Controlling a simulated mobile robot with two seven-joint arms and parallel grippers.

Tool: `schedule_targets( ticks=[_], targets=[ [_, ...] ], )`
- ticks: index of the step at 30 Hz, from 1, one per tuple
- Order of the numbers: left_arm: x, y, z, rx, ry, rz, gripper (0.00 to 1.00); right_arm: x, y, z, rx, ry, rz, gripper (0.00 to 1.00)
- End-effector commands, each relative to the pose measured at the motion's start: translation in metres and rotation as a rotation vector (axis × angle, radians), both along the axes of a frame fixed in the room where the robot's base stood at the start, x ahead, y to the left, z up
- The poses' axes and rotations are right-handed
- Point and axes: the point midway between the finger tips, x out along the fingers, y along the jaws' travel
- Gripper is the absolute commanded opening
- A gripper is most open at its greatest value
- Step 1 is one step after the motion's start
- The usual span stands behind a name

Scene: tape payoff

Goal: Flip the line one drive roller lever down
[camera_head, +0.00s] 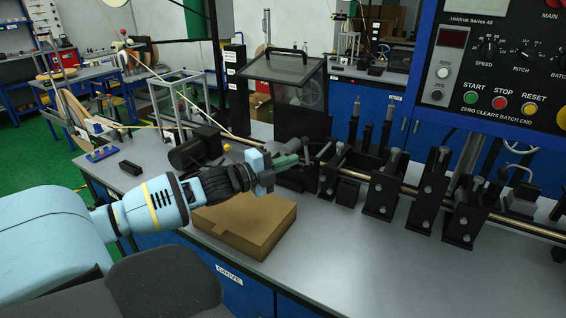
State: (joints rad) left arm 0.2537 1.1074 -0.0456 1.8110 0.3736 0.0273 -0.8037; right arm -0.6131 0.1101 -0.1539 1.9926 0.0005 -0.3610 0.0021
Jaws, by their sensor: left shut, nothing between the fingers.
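My left gripper (289,160) reaches in from the left over the bench. Its fingers are shut with nothing seen between them, and they point right toward the near end of the machine line. Close by the fingertips are a black roller stand (329,180) and a short grey cylinder. I cannot clearly pick out the drive roller lever; the gripper and black parts crowd that spot. Whether the fingertips touch anything there cannot be told. A "DRIVE" label (229,274) is on the bench front. My right gripper is not in view.
A brown cardboard box (246,229) lies on the bench (345,262) below my left gripper. A dark guarded case (286,68) stands behind it. Black stands along a rod (410,190) run right, under a blue control panel (500,65).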

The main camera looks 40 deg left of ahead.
Motion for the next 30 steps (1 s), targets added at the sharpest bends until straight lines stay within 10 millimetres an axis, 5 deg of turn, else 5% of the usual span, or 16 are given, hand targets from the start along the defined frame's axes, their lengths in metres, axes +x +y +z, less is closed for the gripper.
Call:
schedule_targets(
  ticks=[30],
  targets=[
    [-0.011, 0.0027, 0.0001, 0.001, 0.0, 0.0, 0.0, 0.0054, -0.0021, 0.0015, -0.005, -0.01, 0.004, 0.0]
  ],
)
